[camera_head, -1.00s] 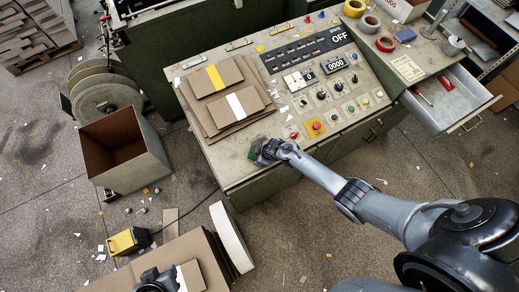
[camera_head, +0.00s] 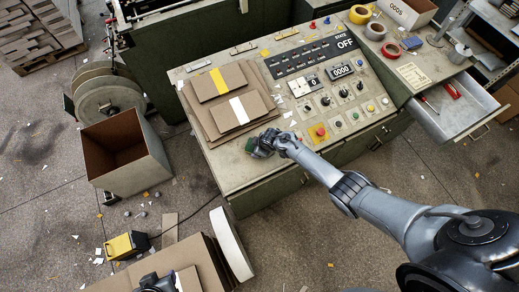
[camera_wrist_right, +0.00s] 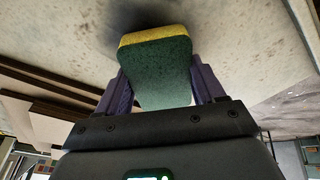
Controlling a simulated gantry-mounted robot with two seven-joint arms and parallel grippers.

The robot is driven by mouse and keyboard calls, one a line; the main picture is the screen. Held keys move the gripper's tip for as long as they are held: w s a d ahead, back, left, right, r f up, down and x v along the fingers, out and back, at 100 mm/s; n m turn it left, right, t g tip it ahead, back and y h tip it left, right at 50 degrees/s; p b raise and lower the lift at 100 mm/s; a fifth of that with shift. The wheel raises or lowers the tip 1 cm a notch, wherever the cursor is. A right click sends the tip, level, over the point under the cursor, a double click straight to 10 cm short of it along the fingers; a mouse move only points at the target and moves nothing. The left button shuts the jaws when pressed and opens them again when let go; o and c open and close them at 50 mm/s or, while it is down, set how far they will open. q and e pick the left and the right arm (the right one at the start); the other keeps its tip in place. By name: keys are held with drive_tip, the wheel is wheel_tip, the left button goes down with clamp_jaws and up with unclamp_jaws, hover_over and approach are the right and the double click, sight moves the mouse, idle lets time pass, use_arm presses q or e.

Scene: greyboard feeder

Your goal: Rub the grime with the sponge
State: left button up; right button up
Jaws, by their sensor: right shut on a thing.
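The sponge (camera_wrist_right: 160,70), yellow with a green face, is clamped between the fingers of my right gripper (camera_wrist_right: 157,85) in the right wrist view. In the head view my right gripper (camera_head: 265,143) is low over the console top, just in front of the stacked cardboard, and the sponge's green side (camera_head: 250,146) shows there. The grime is a dark smudge (camera_wrist_right: 122,12) on the pale surface, right at the sponge's far edge, with small specks around. I cannot tell whether the sponge touches it. A dark part of what seems my left gripper (camera_head: 157,284) shows at the bottom edge, its jaws unclear.
Cardboard sheets (camera_head: 227,122) lie on the console (camera_head: 225,180) beside the right gripper. Buttons and a red stop button (camera_head: 320,131) are to the right. Tape rolls (camera_head: 375,30) stand at the back right, above an open drawer (camera_head: 440,118). An open bin (camera_head: 150,165) stands left.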

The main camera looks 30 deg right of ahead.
sight(268, 159)
drive_tip(key=shift+w+b, duration=0.4)
drive_tip(key=shift+w, duration=0.15)
drive_tip(key=shift+w+d+r+b, duration=0.15)
drive_tip(key=shift+w+b, duration=0.3)
drive_tip(key=shift+w, duration=0.3)
drive_tip(key=shift+s+d, duration=0.2)
drive_tip(key=shift+d, duration=1.25)
drive_tip(key=shift+s, duration=0.25)
drive_tip(key=shift+s+p, duration=0.6)
drive_tip(key=shift+p, duration=0.2)
drive_tip(key=shift+s+a+f+p, duration=0.1)
drive_tip(key=shift+s+f+p, duration=0.3)
drive_tip(key=shift+s, duration=0.3)
drive_tip(key=shift+s+a+f, duration=0.1)
drive_tip(key=shift+s, duration=0.35)
drive_tip(key=shift+s+f+p, duration=0.2)
drive_tip(key=shift+s+p, duration=0.15)
drive_tip(key=shift+s, duration=0.1)
drive_tip(key=shift+s+f+p, duration=0.2)
drive_tip(key=shift+s+p, duration=0.1)
drive_tip(key=shift+s, duration=0.15)
drive_tip(key=shift+s+a+f+p, duration=0.1)
drive_tip(key=shift+s+p, duration=0.2)
drive_tip(key=shift+s, duration=0.25)
drive_tip(key=shift+s+a+f+p, duration=0.1)
drive_tip(key=shift+s+p, duration=0.2)
drive_tip(key=shift+s, duration=0.2)
drive_tip(key=shift+s+f, duration=0.2)
drive_tip(key=shift+s, duration=0.35)
